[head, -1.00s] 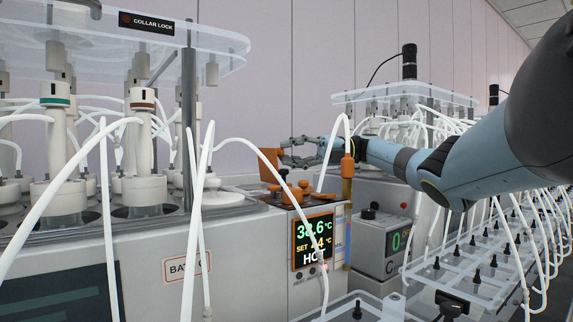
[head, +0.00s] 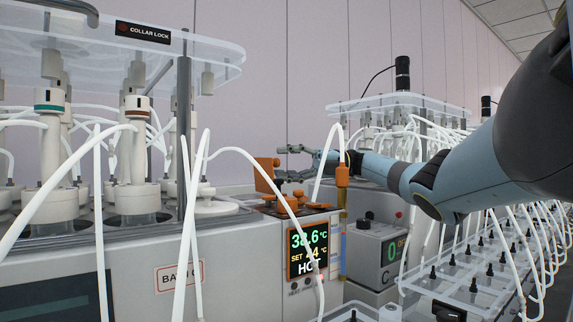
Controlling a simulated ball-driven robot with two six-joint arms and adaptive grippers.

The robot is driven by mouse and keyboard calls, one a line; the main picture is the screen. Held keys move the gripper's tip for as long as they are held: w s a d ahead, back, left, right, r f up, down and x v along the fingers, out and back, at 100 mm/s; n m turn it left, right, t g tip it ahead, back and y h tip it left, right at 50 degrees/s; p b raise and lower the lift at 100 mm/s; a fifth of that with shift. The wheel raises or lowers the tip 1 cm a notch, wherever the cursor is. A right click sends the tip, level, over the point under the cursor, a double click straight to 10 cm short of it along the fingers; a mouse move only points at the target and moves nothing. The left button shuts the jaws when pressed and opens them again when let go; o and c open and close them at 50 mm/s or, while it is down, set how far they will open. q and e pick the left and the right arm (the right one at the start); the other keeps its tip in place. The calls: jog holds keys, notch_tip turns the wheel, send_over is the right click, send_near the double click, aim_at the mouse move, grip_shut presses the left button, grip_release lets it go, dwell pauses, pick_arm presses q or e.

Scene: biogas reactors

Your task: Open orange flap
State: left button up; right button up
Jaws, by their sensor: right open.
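The orange flap (head: 266,174) stands raised, roughly upright, on top of the heater unit with the lit display (head: 308,249). My right gripper (head: 283,162) reaches in from the right, its fingers spread, at the right side of the flap. I cannot tell whether a finger touches the flap. Orange knobs (head: 290,204) sit on the unit's top just below the gripper. My left gripper is not in view.
White tubes (head: 187,215) arch in front of the unit. An orange-capped tube fitting (head: 342,175) stands close by the right gripper's wrist. A grey box with a dial (head: 378,243) and a clear rack (head: 470,270) are at the right.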

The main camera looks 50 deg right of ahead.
jog(key=shift+r, duration=0.1)
notch_tip(320, 180, up, 10)
dwell(0.4)
